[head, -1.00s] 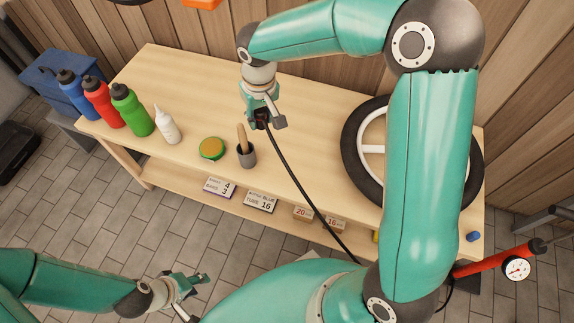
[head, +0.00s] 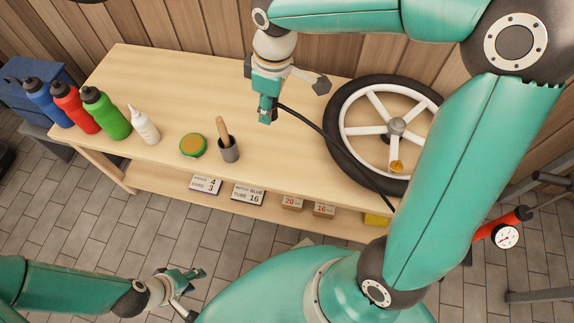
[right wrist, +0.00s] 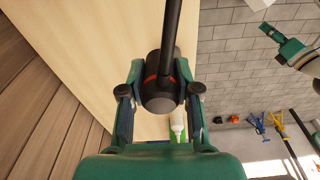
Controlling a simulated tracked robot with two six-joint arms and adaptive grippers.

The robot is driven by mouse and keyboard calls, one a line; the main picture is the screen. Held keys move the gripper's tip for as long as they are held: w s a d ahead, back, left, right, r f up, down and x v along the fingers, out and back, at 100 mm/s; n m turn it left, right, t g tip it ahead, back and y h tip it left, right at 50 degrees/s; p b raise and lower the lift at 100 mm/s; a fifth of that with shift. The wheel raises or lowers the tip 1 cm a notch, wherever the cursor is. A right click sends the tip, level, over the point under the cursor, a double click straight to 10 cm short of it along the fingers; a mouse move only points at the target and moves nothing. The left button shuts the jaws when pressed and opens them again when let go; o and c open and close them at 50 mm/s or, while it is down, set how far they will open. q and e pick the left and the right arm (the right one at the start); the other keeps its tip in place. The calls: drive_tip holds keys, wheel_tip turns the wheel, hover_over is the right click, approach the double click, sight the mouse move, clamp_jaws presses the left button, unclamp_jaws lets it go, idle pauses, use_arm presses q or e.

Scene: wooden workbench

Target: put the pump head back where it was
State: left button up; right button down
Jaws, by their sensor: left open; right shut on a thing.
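My right gripper (head: 267,112) is shut on the pump head above the workbench, left of the wheel. In the right wrist view, the pump head (right wrist: 160,98) is a dark cylinder with a red ring between the fingers. A black hose (head: 325,136) runs from it down to the right, passing in front of the wheel's left side and behind my arm. The red pump (head: 488,231), with a round white gauge (head: 506,236), is at the right, partly hidden by my arm. My left gripper (head: 193,283) is open and empty, low in front of the bench.
A spoked wheel (head: 340,140) lies on the workbench (head: 130,75). Blue, red and green bottles (head: 106,112), a white bottle (head: 144,127), a green-rimmed tin (head: 193,146) and a grey cup with a brush (head: 229,150) stand to the left. Small boxes (head: 292,203) sit on the lower shelf.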

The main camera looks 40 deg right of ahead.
drive_tip(key=s+r+n, duration=0.1)
drive_tip(key=s+n, duration=0.1)
drive_tip(key=s, duration=0.1)
drive_tip(key=n+b, duration=0.1)
drive_tip(key=b, duration=0.4)
hover_over(282, 167)
drive_tip(key=f, duration=1.4)
drive_tip(key=shift+s+d, duration=0.1)
drive_tip(key=shift+d, duration=0.1)
drive_tip(key=shift+f+b, duration=1.25)
drive_tip(key=shift+f, duration=1.5)
drive_tip(key=shift+f, duration=0.15)
drive_tip(key=c, duration=0.8)
unclamp_jaws()
